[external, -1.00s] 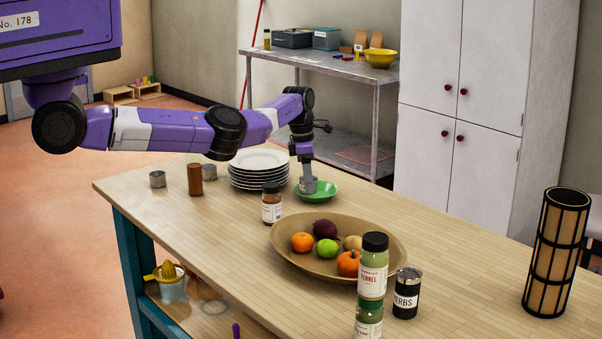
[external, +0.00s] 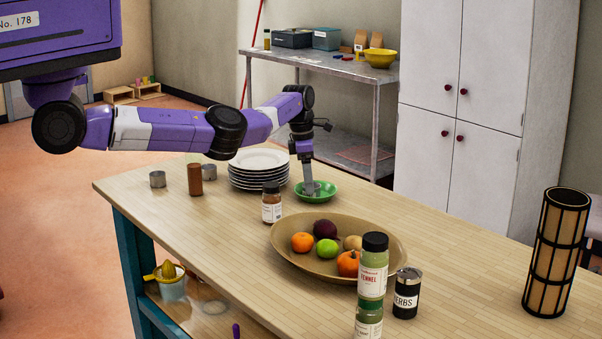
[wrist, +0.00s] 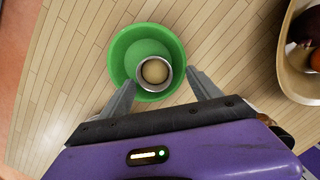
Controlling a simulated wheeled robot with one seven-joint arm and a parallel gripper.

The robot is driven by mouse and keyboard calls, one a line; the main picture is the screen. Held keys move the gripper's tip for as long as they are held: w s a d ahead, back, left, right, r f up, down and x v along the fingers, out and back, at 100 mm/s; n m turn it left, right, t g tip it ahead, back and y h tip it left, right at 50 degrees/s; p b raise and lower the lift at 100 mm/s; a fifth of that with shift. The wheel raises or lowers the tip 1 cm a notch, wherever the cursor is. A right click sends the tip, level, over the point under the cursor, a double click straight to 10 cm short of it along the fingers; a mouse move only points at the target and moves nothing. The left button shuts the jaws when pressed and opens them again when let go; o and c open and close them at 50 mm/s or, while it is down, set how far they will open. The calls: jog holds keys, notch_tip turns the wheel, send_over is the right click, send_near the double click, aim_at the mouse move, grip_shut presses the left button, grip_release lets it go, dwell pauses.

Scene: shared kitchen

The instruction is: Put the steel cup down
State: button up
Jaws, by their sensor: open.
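The steel cup (wrist: 164,82) shows in the wrist view as a round metal rim with a tan inside. It is within the outline of the green bowl (wrist: 120,56), towards the bowl's side nearest me. My gripper (wrist: 160,78) is open, with one finger on each side of the cup and gaps between them. In the external view my gripper (external: 310,190) points down into the green bowl (external: 328,191), and the cup is hard to make out there behind the fingers. Whether its base touches the bowl is hidden.
A stack of white plates (external: 258,177) stands close left of the bowl. A spice jar (external: 271,207) and a wide fruit bowl (external: 290,262) are in front.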

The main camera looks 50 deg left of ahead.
aim_at(303, 186)
notch_tip(303, 186, up, 12)
jog(key=s+b, duration=0.1)
jog(key=shift+a+f, duration=0.25)
jog(key=shift+a, duration=0.2)
